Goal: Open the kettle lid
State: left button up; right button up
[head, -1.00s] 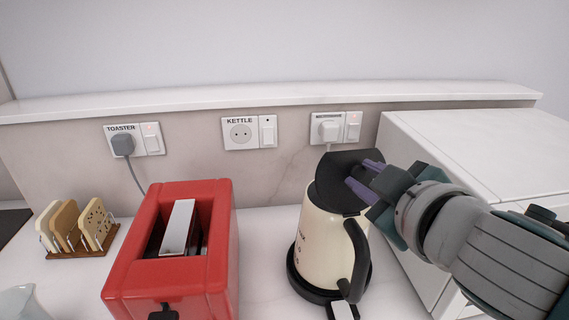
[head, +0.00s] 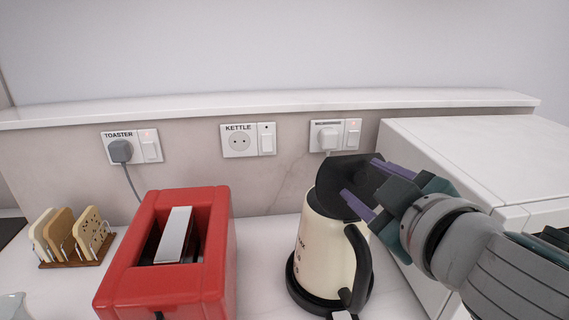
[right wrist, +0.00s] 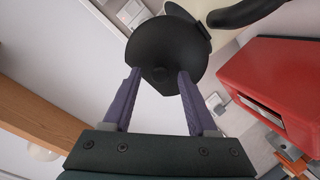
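The cream kettle (head: 322,245) stands upright on its black base, with its black handle toward the front right. Its black lid (head: 340,168) is tipped up above the kettle top. Whether the fingertips touch the lid face is unclear. My left gripper is out of view.
A red toaster (head: 218,260) stands left of the kettle, and a toast rack (head: 75,250) further left. A white box-shaped appliance (head: 440,150) is close on the right. Behind are wall sockets, including one labelled kettle (head: 240,141), below a ledge (head: 280,112).

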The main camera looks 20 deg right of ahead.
jog(key=shift+s, duration=0.1)
jog(key=b+v, duration=0.1)
jog(key=v, duration=0.8)
jog(key=shift+s+b, duration=0.3)
jog(key=shift+b, duration=0.05)
jog(key=shift+a+r, duration=0.1)
jog(key=shift+a, duration=0.05)
jog(key=s+a+f+m+g+y, duration=0.3)
jog(key=s+a+f+m+g, duration=0.1)
jog(key=s+f+g, duration=0.8)
jog(key=w+p+v, duration=0.3)
jog(key=p+v, duration=1.2)
jog(key=w+r+p+v, duration=0.1)
jog(key=w+p+v, duration=0.2)
jog(key=p+v, duration=1.3)
jog(key=shift+a+r+t, duration=0.25)
jog(key=shift+r+t, duration=0.05)
jog(key=shift+t, duration=0.1)
